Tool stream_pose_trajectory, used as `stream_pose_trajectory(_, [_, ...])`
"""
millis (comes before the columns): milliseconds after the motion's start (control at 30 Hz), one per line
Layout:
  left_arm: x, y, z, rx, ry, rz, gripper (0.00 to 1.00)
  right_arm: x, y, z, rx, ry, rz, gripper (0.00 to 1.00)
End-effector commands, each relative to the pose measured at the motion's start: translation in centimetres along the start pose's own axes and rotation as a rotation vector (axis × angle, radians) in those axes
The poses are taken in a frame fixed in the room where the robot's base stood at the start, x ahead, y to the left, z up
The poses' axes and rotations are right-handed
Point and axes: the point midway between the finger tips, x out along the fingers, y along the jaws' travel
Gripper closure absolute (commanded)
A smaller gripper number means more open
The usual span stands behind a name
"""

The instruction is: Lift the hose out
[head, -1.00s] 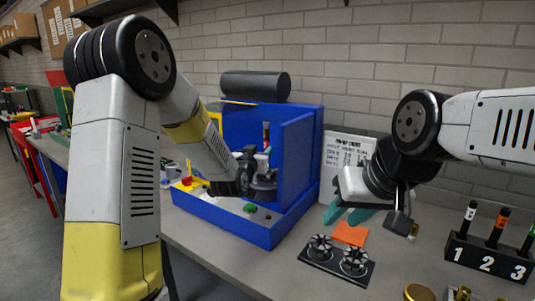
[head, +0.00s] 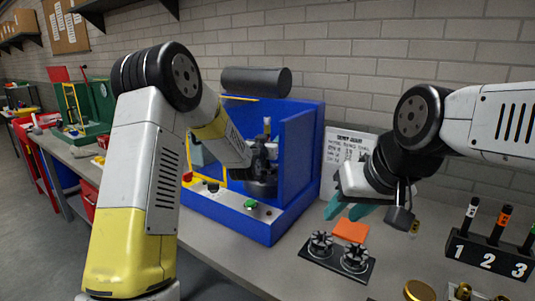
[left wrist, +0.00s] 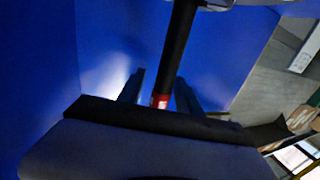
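A black hose (left wrist: 180,45) with a red band (left wrist: 160,101) near its lower end shows in the left wrist view, inside the blue housing (head: 303,150). My left gripper (left wrist: 160,92) has one dark finger on each side of the hose near the red band. A gap shows between the left finger and the hose, so it looks open around it. In the head view the left arm hides most of the hose and the fingertips. My right gripper (head: 347,211) has teal fingers spread apart and empty, above the bench near an orange square (head: 350,231).
A dark roller (head: 256,81) lies on top of the housing. The housing's front ledge carries a green button (head: 251,204). A black plate with two knobs (head: 336,258) and a numbered marker block (head: 489,256) stand on the bench (head: 230,262).

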Motion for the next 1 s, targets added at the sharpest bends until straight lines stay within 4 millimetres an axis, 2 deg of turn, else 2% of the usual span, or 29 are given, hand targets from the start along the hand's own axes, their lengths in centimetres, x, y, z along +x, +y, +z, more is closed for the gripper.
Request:
stream_pose_trajectory(33, [-0.01,0.0,0.0,0.0,0.0,0.0,0.69,0.0,0.0,0.0,0.0,0.0,0.0,0.64])
stream_pose_trajectory(200, [-0.02,0.0,-0.01,0.0,0.0,0.0,1.0,0.0,0.0,0.0,0.0,0.0,0.0,0.64])
stream_pose_trajectory(1000, [-0.03,-0.01,0.0,0.0,0.0,0.0,1.0,0.0,0.0,0.0,0.0,0.0,0.0,0.64])
